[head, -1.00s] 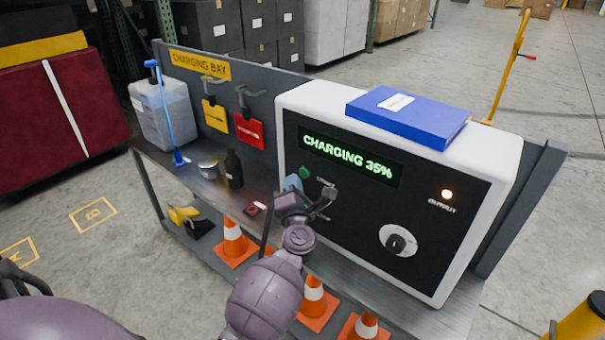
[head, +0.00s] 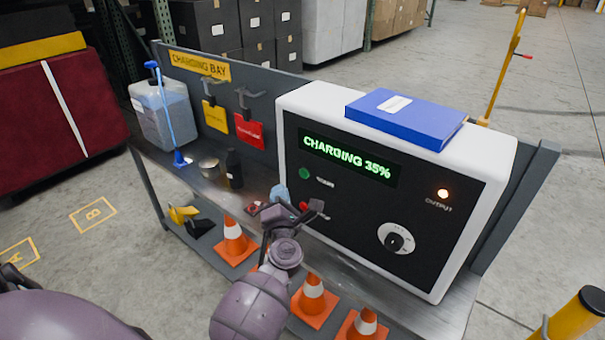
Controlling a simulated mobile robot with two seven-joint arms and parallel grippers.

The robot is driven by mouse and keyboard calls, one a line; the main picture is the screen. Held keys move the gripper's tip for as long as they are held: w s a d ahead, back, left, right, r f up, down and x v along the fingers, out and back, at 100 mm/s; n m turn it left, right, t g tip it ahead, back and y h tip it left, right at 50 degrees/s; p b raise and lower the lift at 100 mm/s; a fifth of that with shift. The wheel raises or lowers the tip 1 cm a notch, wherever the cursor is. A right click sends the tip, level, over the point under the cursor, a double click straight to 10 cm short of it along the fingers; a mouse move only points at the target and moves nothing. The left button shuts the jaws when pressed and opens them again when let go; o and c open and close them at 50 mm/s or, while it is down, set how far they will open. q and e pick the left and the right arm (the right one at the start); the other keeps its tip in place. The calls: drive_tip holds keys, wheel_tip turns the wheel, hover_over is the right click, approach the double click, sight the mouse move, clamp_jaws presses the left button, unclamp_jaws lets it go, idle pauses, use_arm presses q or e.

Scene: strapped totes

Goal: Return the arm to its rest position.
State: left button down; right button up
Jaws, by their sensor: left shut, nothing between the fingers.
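My left arm, purple-grey, reaches up from the bottom centre of the head view. Its left gripper (head: 281,198) is shut and empty, in front of the lower left part of the charger's dark panel. The white charger box (head: 450,235) stands on the bench, its green display (head: 346,157) reading "CHARGING 35%". A green button (head: 305,174) and a red button (head: 304,206) show close to the gripper. I cannot tell whether the gripper touches the panel. My right gripper is out of view.
A blue binder (head: 407,117) lies on the charger. A dark bottle (head: 234,169), a metal tin (head: 209,168) and a translucent jug (head: 165,112) stand left on the bench. Orange cones (head: 234,238) stand on the lower shelf. A yellow bollard (head: 580,318) is at lower right.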

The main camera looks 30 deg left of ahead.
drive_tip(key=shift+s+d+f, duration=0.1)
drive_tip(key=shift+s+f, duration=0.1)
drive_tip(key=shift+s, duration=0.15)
use_arm(q)
drive_tip(key=w+d+r+m+t+h, duration=0.25)
drive_tip(key=d+m+t+h, duration=0.35)
drive_tip(key=m, duration=0.7)
drive_tip(key=s+d+f+m+g+h, duration=0.4)
drive_tip(key=m+h, duration=0.3)
drive_tip(key=m, duration=0.5)
drive_tip(key=s+f+m+g+p, duration=0.1)
drive_tip(key=s+f+m+g, duration=0.2)
drive_tip(key=s, duration=1)
drive_tip(key=s+f+m+g+p, duration=0.2)
drive_tip(key=s+f+m, duration=0.3)
drive_tip(key=s+f, duration=0.5)
drive_tip(key=s+g, duration=0.1)
drive_tip(key=s, duration=0.2)
drive_tip(key=shift+s+d+m+g, duration=0.15)
drive_tip(key=shift+d+m+g, duration=0.15)
drive_tip(key=shift+d+g, duration=0.1)
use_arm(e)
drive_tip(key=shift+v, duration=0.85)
use_arm(q)
drive_tip(key=shift+f, duration=0.1)
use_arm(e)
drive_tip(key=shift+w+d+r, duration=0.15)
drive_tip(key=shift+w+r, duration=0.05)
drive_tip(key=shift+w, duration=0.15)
